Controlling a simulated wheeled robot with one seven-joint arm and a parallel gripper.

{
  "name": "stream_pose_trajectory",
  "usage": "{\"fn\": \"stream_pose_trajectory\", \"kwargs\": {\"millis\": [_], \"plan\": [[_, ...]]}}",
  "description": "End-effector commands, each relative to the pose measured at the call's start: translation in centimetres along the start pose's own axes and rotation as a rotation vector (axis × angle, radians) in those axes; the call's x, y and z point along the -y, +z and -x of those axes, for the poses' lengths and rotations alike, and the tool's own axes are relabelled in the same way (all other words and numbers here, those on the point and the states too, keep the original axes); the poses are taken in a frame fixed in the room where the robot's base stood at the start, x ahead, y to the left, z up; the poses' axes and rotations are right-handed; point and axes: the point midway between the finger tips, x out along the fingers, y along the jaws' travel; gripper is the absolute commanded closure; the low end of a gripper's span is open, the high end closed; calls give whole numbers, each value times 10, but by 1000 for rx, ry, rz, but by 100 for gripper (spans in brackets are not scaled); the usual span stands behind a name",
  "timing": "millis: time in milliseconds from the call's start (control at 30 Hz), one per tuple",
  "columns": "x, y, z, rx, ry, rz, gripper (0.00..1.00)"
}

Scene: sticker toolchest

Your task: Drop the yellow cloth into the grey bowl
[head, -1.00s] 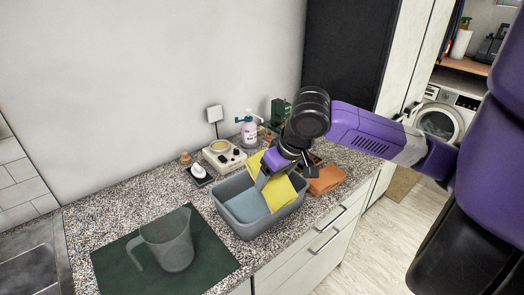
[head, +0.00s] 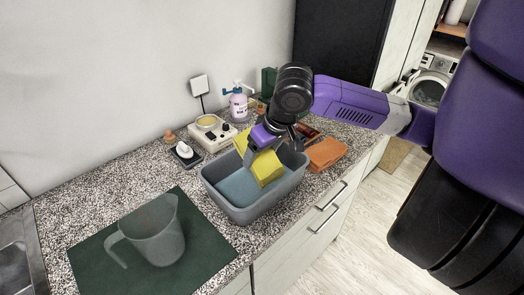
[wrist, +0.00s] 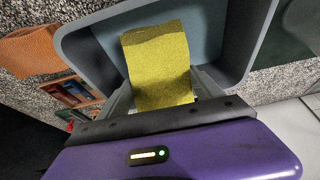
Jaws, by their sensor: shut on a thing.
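The yellow cloth (head: 266,170) is between the fingers of my gripper (head: 252,154), which is shut on it. The cloth hangs over the inside of the grey bowl (head: 238,208), a deep rectangular tub on the counter. In the wrist view the cloth (wrist: 158,60) reaches from between my fingers (wrist: 162,92) across the bowl's opening, with the bowl's rim (wrist: 75,50) around it. The bowl's inside floor looks blue-grey. I cannot tell whether the cloth's lower end touches the floor.
An orange cloth (head: 326,153) lies right of the bowl. A clear jug (head: 158,238) stands on a dark green mat (head: 100,258) in front left. A pump bottle (head: 238,105) and a cream device (head: 212,132) stand behind. The counter's front edge is close to the bowl.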

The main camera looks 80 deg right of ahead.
Motion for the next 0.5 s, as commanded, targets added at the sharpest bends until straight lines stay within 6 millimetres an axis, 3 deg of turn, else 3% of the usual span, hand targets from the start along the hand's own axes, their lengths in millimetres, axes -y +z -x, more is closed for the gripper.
{"fn": "stream_pose_trajectory", "kwargs": {"millis": [300,333,433,500], "plan": [[0,1,-3,-1,1,-1,94],[0,1,-3,-1,1,-1,19],[0,1,-3,-1,1,-1,0],[0,1,-3,-1,0,-1,0]]}}
